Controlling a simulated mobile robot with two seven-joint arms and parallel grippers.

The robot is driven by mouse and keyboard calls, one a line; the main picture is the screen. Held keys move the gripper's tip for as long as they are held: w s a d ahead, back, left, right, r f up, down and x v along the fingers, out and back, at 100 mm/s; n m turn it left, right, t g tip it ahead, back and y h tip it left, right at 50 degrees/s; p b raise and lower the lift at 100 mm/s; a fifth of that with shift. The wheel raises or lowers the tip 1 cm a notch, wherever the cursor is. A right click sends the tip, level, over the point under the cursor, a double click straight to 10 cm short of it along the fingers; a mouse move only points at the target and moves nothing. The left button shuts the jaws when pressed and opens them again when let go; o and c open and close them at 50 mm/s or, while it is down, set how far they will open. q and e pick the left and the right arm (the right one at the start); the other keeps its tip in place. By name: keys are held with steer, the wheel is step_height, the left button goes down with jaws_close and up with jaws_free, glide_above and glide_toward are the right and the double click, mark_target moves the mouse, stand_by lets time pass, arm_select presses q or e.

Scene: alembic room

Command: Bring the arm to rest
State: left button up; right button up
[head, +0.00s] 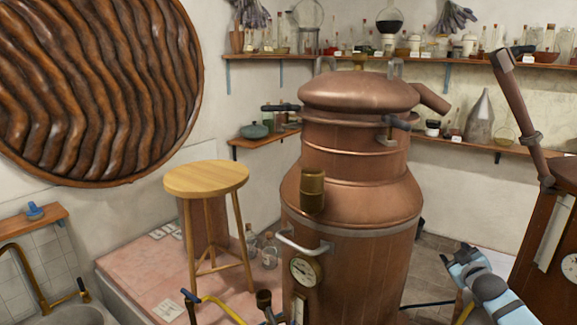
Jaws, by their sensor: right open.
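My right arm comes in at the lower right, pale blue and dark grey. My right gripper (459,256) is at its far end, over the floor to the right of the copper still (345,205). It is small in the picture, but it looks open, with nothing seen between its fingers. It appears apart from the still, though depth is hard to judge. My left gripper is not in view.
The big copper still, with a gauge (305,270) and handles, fills the middle. A wooden stool (206,178) stands left of it. A dark wooden cabinet (545,265) stands at the right. Shelves (490,62) with glassware line the back walls. Some grey floor (432,262) shows.

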steer(key=s+a+f+g+y, duration=0.3)
steer(key=s+a+f+y, duration=0.1)
steer(key=s+a+f, duration=1.5)
steer(key=s+a+f+m+g+y, duration=0.1)
steer(key=s+a, duration=0.6)
steer(key=s, duration=0.3)
steer(key=s+a+f+m+g+p, duration=0.1)
steer(key=s+a+f, duration=0.1)
steer(key=s+a, duration=0.5)
steer(key=s, duration=0.4)
steer(key=shift+s+f+y, duration=0.25)
steer(key=shift+y, duration=0.15)
